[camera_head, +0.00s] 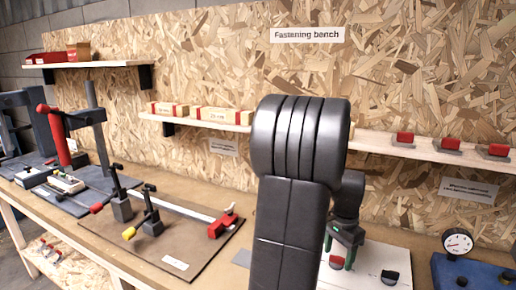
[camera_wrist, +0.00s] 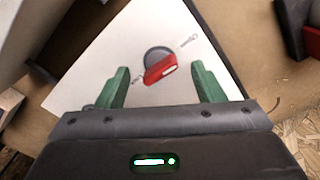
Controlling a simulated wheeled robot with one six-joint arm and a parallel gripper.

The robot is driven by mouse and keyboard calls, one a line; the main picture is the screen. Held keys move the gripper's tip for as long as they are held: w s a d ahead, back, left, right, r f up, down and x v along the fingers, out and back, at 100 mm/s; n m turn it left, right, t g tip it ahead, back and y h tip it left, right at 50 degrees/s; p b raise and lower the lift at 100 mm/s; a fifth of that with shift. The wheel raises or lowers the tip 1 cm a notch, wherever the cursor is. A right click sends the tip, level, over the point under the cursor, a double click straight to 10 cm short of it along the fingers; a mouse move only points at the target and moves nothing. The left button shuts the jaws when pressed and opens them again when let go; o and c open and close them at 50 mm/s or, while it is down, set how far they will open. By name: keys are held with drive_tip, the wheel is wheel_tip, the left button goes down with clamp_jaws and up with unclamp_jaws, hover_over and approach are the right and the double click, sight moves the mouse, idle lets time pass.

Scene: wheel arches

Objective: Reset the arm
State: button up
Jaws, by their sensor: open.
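My gripper (camera_head: 341,246) hangs over a white board (camera_head: 365,258) on the bench, right of the middle in the head view. In the wrist view its two green fingers stand wide apart with my gripper (camera_wrist: 160,68) open. A red handle (camera_wrist: 160,70) on a round grey base shows between the fingers, on the white board (camera_wrist: 130,40). I cannot tell whether the fingers touch it; nothing is clamped. The red part also shows below my gripper in the head view (camera_head: 337,262). My arm's dark links hide part of the bench and shelf.
A dark knob (camera_head: 390,277) sits on the board. A gauge (camera_head: 457,242) on a blue base stands at right. A brown board (camera_head: 190,245) with clamps lies at left. A shelf (camera_head: 375,142) with red blocks runs along the wall behind my arm.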

drive_tip(key=m+b, duration=0.1)
drive_tip(key=m, duration=0.2)
drive_tip(key=shift+m, duration=0.4)
wheel_tip(320, 180, up, 14)
drive_tip(key=shift+f+p, duration=0.25)
drive_tip(key=shift+p, duration=0.05)
